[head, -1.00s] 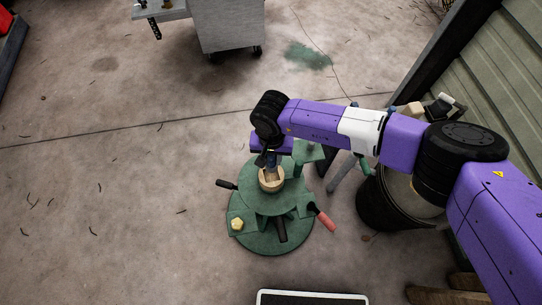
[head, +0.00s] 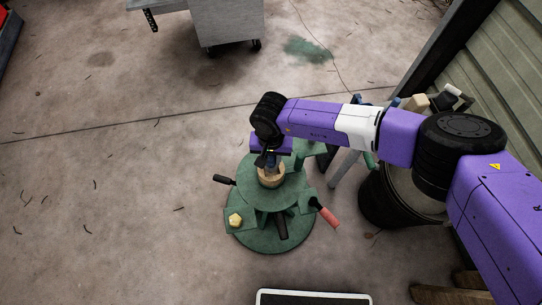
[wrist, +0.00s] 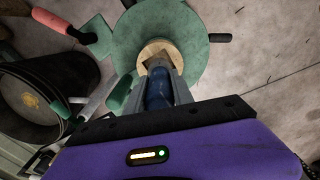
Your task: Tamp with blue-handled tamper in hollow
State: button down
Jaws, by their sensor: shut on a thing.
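The blue-handled tamper (wrist: 157,90) is between my gripper's (wrist: 158,80) fingers, which are shut on its blue handle. In the head view my gripper (head: 268,156) points down over the round green stand. A pale wooden ring-shaped block (head: 270,178) with the hollow sits on the stand's top (head: 284,195); it also shows in the wrist view (wrist: 150,47). The tamper's lower end is at or inside the hollow; the fingers and handle partly hide it, so I cannot tell how deep.
Tools with a black handle (head: 223,180) and a red handle (head: 328,216) stick out from the stand's sides. A yellow lump (head: 235,220) lies on a small green side plate. A dark barrel (head: 390,205) stands to the right. The floor to the left is clear.

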jog(key=shift+f+b, duration=1.2)
jog(key=shift+f, duration=0.3)
dwell(2.8)
jog(key=shift+r, duration=0.3)
jog(key=shift+r+p, duration=0.45)
jog(key=shift+p, duration=0.1)
dwell(0.4)
jog(key=shift+r+p, duration=2.1)
jog(key=shift+r, duration=0.65)
